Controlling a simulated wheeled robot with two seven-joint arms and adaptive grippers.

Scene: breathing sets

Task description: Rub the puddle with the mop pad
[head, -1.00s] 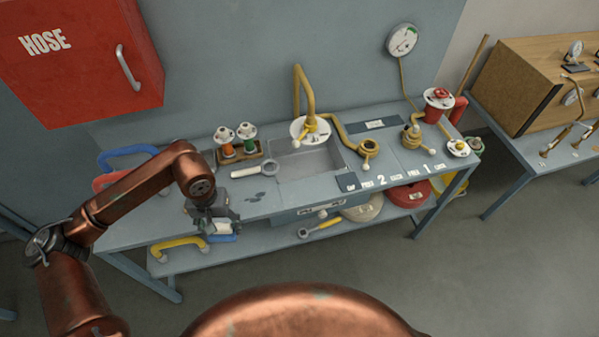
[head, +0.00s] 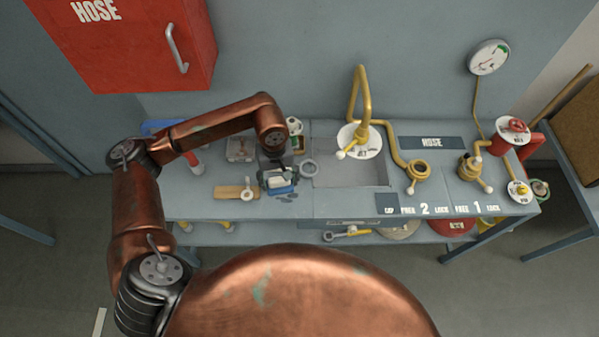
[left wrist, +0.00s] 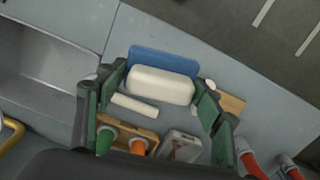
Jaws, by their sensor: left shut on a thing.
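The mop pad (head: 283,189) is a blue block with a thick white grip on top. My left gripper (head: 277,176) is shut on its grip, above the counter just left of the sink. In the left wrist view the blue pad (left wrist: 165,60) lies beyond the white grip (left wrist: 160,86), between my green-sided fingers. The puddle (head: 287,197) shows as small dark wet spots at the pad's front edge in the head view; part of it may be hidden under the pad. I cannot tell whether the pad touches the counter. My right gripper is not in view.
The sink (head: 350,174) is right of the pad, with a yellow tap (head: 362,100) behind it. A wooden block (head: 230,193) lies close on the left. A metal box (head: 240,149) and a bottle rack (left wrist: 128,132) stand behind. Yellow valves (head: 418,171) are farther right.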

